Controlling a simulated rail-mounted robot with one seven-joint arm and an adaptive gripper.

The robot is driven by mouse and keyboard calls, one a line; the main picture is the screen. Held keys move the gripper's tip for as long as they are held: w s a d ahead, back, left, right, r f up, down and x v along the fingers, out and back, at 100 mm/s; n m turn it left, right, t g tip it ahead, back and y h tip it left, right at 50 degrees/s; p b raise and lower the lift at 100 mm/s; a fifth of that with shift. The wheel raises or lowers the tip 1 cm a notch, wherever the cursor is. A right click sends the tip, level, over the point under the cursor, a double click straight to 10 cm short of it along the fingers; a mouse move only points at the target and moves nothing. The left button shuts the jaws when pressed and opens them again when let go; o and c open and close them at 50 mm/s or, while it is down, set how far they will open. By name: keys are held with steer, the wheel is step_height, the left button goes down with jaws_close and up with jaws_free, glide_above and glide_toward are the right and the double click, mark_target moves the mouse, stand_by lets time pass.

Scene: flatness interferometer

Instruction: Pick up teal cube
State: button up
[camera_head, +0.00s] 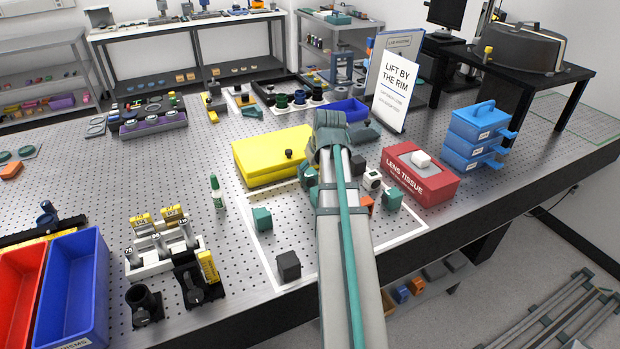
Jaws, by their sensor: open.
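A teal cube (262,218) sits on the perforated table inside a white-outlined area, left of my arm. A second teal piece (391,201) lies right of my arm; its exact shape is hard to tell. My arm reaches in from the bottom and covers the middle of the outlined area. My gripper's fingers cannot be made out; the arm appears to hide them. Nothing visible touches the teal cube on the left.
Near the cube are a dark cube (288,265), a green-capped bottle (216,191) and a yellow box (271,157). Right of my arm are an orange block (367,204), a white cube (372,180) and a red tissue box (420,176). Bare table lies left of the bottle.

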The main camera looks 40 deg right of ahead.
mark_target(311, 173)
steer(key=shift+w+p+x, duration=0.2)
steer(key=shift+p+x, duration=0.15)
steer(key=shift+x, duration=0.6)
steer(key=shift+w+p+x, duration=0.2)
steer(key=shift+p+x, duration=0.15)
steer(key=shift+x, duration=0.6)
steer(key=shift+w+d+f, duration=0.1)
steer(key=shift+w+f, duration=0.15)
steer(key=shift+f, duration=0.25)
jaws_close()
steer(key=shift+r, duration=0.15)
